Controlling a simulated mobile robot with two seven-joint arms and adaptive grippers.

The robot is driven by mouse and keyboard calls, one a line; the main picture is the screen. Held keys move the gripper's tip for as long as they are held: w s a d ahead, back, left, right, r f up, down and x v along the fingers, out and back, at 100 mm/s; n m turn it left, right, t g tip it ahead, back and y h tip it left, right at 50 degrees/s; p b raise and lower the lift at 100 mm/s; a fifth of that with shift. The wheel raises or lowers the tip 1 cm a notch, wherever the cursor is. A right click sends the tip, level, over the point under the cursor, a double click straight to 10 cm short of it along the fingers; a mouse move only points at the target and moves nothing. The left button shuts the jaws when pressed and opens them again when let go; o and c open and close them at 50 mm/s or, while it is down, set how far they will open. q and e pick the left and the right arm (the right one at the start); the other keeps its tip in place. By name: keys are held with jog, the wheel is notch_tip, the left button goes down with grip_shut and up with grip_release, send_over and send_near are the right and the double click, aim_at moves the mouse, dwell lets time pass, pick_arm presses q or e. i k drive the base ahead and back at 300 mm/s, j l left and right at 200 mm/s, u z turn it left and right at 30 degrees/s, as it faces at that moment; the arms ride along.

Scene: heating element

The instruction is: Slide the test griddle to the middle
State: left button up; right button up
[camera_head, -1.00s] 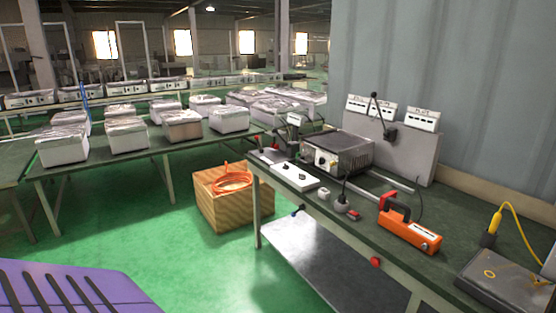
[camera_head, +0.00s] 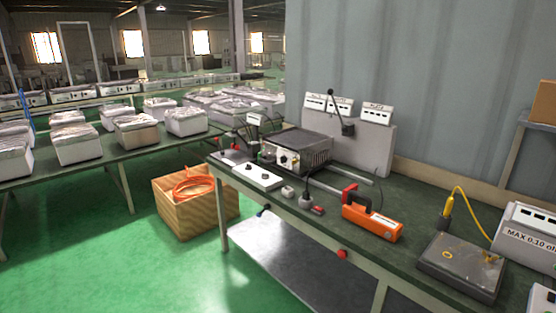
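What looks like the test griddle (camera_head: 303,147) is a metal box with a dark ribbed top and a pale front panel with a dark knob. It sits toward the far left part of the green-topped workbench (camera_head: 405,195). Light metal rails (camera_head: 349,171) run along the bench to the right of it. Neither of my grippers is in view.
A white control panel (camera_head: 257,176) lies in front of the griddle. To the right are an orange handheld tool (camera_head: 371,223), a dark plate (camera_head: 459,266) with a yellow cable, and a labelled meter (camera_head: 526,235). A wooden crate (camera_head: 190,206) with orange hose stands on the green floor.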

aim_at(311, 148)
jog(key=i+j+z, duration=0.3)
jog(key=i+j, duration=0.4)
jog(key=i+j+z, duration=0.3)
jog(key=i+j, duration=0.45)
jog(key=j, duration=0.2)
